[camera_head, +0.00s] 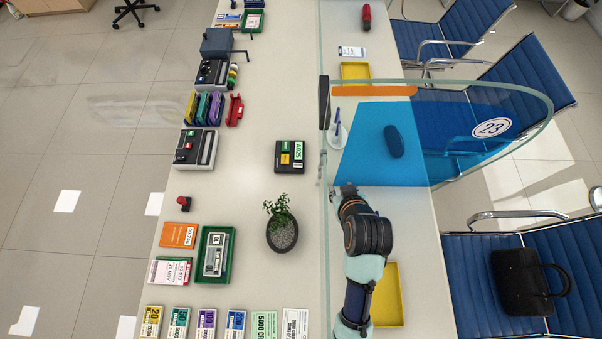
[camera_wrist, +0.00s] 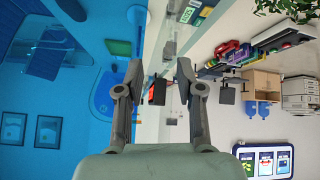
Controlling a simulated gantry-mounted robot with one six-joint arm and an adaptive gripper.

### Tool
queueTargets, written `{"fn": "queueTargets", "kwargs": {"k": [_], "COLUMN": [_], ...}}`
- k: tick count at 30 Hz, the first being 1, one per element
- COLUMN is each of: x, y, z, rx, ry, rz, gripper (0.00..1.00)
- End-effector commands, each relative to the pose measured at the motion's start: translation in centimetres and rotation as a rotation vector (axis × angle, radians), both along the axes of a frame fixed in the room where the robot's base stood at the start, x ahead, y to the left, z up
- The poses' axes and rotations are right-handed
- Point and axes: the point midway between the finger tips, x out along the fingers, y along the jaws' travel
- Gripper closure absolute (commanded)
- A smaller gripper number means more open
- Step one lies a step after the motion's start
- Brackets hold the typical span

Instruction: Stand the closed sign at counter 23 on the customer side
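The number 23 (camera_head: 491,127) shows on a white oval on the clear and blue side panel at the right of the counter (camera_head: 255,110). My gripper (camera_head: 345,189) is low over the customer side, close to the glass partition and just in front of the blue panel. In the wrist view my gripper (camera_wrist: 159,69) has its two fingers apart. A small dark and red thing (camera_wrist: 157,91) shows between them, seemingly farther off; I cannot tell what it is. I cannot make out a closed sign for certain in either view.
A pen stand (camera_head: 337,135) and a dark blue rounded object (camera_head: 394,141) are near the panel. A yellow tray (camera_head: 388,296) lies beside my arm. A potted plant (camera_head: 282,234) and a black box (camera_head: 290,157) with coloured labels stand left of the glass.

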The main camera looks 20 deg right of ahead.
Motion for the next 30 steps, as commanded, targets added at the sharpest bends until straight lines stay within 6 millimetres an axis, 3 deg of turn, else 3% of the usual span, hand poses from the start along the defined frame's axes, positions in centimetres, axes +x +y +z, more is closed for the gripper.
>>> {"fn": "queueTargets", "kwargs": {"k": [1, 3, 6, 9, 12, 21, 25, 30], "x": [2.2, 3.7, 3.9, 3.3, 2.9, 2.9, 2.9, 2.9], "y": [4.3, 9.8, 16.1, 20.0, 21.4, 21.4, 21.4, 21.3], "z": [3.8, 8.6, 13.9, 17.1, 18.3, 18.7, 22.0, 28.7], "rx": [-0.020, -0.021, 0.004, 0.036, 0.052, 0.053, 0.051, 0.048], "ry": [-0.076, -0.183, -0.309, -0.387, -0.417, -0.419, -0.418, -0.418], "rz": [0.064, 0.128, 0.200, 0.244, 0.259, 0.259, 0.259, 0.258], "gripper": [0.63, 0.63, 0.63, 0.63, 0.63, 0.63, 0.63, 0.63]}}
